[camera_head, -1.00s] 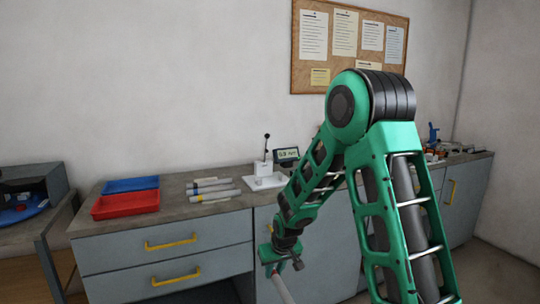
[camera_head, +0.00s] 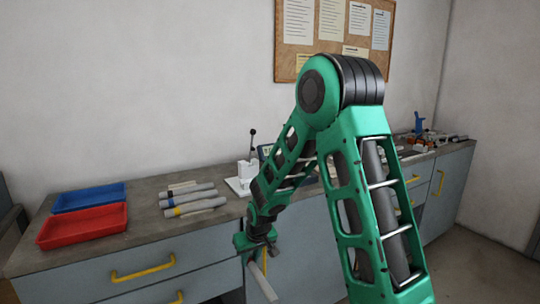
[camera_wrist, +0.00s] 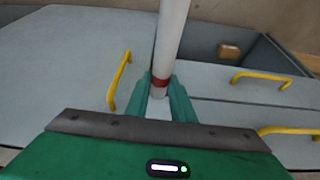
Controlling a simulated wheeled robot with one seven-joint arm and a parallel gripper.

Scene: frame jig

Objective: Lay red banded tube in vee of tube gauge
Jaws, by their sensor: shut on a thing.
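My gripper (camera_wrist: 159,95) is shut on the red banded tube (camera_wrist: 172,40), a pale tube with a red band close to the fingers in the wrist view. The tube reaches away from the fingers past the top of that view. In the head view the tube (camera_head: 262,282) hangs down at a slant from my gripper (camera_head: 258,255), in front of the drawer fronts and below the bench top. The tube gauge (camera_head: 238,184) is a white device with a black-knobbed lever on the bench, partly hidden behind my arm. Its vee cannot be made out.
The bench top (camera_head: 140,236) carries a blue tray (camera_head: 88,196), a red tray (camera_head: 84,225) and several grey tubes (camera_head: 193,200) left of the gauge. Yellow handles (camera_head: 143,269) stick out from the drawers. Small tools (camera_head: 420,135) stand at the far right.

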